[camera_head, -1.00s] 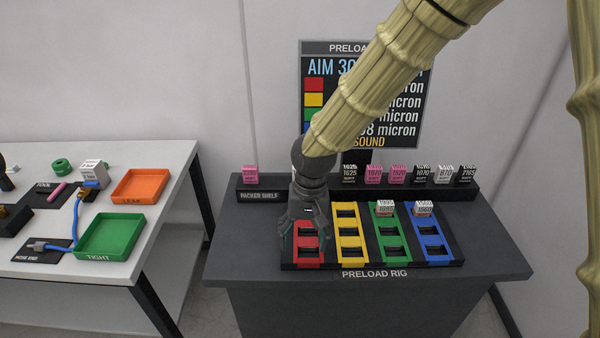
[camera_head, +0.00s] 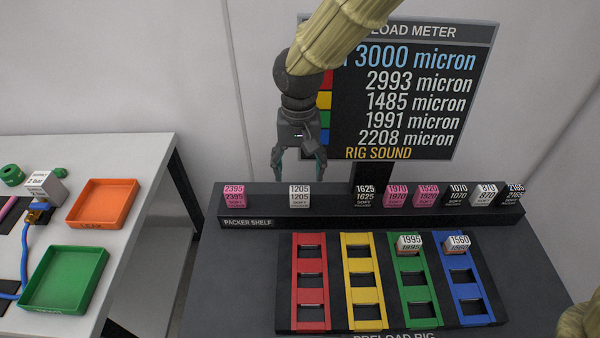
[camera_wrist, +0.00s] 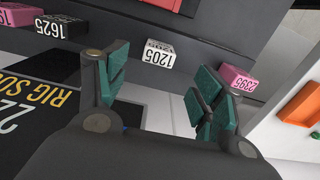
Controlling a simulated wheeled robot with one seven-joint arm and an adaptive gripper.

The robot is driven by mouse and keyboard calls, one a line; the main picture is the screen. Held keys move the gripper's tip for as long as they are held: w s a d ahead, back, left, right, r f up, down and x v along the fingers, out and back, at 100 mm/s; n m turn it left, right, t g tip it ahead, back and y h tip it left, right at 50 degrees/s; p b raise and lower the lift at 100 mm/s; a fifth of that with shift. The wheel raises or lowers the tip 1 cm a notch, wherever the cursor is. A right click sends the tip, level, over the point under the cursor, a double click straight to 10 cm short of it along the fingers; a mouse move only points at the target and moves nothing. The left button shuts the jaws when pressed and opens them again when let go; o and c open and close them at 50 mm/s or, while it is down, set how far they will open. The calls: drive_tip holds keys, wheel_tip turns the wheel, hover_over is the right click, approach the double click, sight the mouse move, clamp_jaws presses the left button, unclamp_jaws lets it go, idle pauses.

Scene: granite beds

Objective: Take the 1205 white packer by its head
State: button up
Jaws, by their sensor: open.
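The 1205 white packer (camera_head: 299,196) stands upright on the packer shelf (camera_head: 330,207), between the pink 2395 packer (camera_head: 236,194) and the black 1625 packer (camera_head: 364,194). In the wrist view the 1205 packer (camera_wrist: 158,53) shows beyond the fingertips, a little left of the middle of the gap. My gripper (camera_head: 299,172) is open and empty, pointing down just above the 1205 packer in the head view. Its teal-padded fingers (camera_wrist: 160,75) are spread apart in the wrist view. I see no finger touching the packer.
Pink 1970 (camera_head: 396,194) and 1520 packers, then several black and white ones, stand farther right on the shelf. The preload meter (camera_head: 470,90) rises behind. The preload rig's red rail (camera_head: 310,283) and other coloured rails lie in front; the green and blue rails carry packers.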

sight(300, 189)
drive_tip(key=shift+w, duration=0.2)
drive_tip(key=shift+f, duration=0.35)
wheel_tip(300, 189, down, 5)
drive_tip(key=shift+p, duration=0.55)
drive_tip(key=shift+s+f+p, duration=0.3)
drive_tip(key=shift+s+p, duration=0.05)
drive_tip(key=shift+s, duration=0.1)
drive_tip(key=shift+f, duration=0.35)
drive_tip(key=shift+w+f+p, duration=0.2)
drive_tip(key=shift+w+f, duration=0.1)
drive_tip(key=shift+f, duration=0.3)
drive_tip(key=shift+w+f+p, duration=0.2)
drive_tip(key=shift+w+f, duration=0.05)
drive_tip(key=shift+f, duration=0.65)
drive_tip(key=shift+s, duration=0.25)
drive_tip(key=shift+w+f, duration=0.1)
